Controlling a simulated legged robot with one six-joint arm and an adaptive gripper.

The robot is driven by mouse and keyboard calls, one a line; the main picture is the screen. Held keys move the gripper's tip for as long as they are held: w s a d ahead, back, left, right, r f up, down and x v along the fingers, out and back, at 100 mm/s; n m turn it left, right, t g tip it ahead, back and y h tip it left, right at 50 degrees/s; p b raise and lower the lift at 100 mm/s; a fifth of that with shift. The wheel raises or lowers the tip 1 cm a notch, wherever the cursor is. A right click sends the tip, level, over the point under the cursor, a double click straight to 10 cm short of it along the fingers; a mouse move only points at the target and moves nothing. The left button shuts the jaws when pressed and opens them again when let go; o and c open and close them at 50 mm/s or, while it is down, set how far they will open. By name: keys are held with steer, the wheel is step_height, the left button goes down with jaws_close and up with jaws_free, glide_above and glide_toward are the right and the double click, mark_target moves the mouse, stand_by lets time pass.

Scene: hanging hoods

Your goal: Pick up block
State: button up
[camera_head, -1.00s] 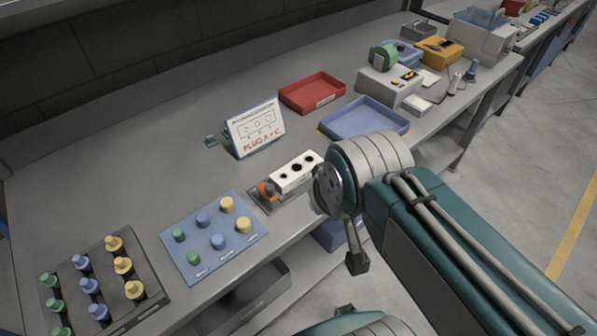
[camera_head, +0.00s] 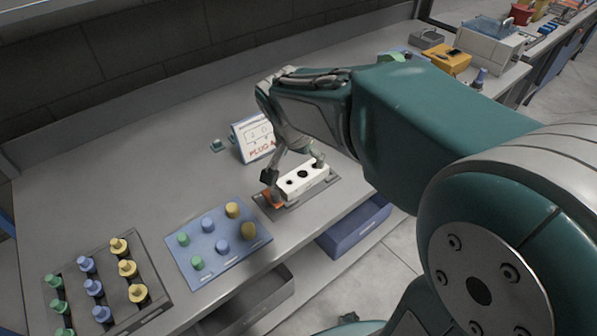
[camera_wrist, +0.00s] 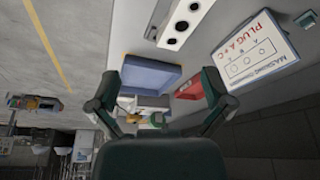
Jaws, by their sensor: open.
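The white block (camera_head: 303,181) is a long bar with dark round holes in its top. It lies on a grey plate (camera_head: 333,187) near the bench's front edge, with an orange part (camera_head: 271,198) at its left end. My gripper (camera_head: 293,170) is open and empty. In the head view its fingers overlap the block's far side and left end; I cannot tell whether they touch it. In the wrist view my gripper (camera_wrist: 160,85) shows spread fingers, and the block (camera_wrist: 182,22) lies at the top, outside the gap between them.
A sign reading PLUG (camera_head: 252,138) stands just behind the block. A blue board (camera_head: 218,240) with several pegs and a dark rack (camera_head: 108,285) of pegs lie to the left. The wrist view shows a blue tray (camera_wrist: 152,75) and a red tray (camera_wrist: 190,90).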

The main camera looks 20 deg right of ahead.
mark_target(302, 175)
steer(key=w+f+m+g+h, duration=0.1)
steer(key=w+f+m+h, duration=0.1)
steer(key=w+f+m, duration=0.4)
steer(key=shift+n, duration=0.7)
steer(key=x, duration=0.4)
steer(key=w+x, duration=0.1)
steer(key=x, duration=0.3)
steer(key=w+a+x, duration=0.1)
steer(key=x, duration=0.3)
steer(key=shift+w+d+f, duration=0.1)
steer(key=shift+w+f, duration=0.1)
steer(key=shift+f, duration=0.1)
steer(key=c, duration=1.1)
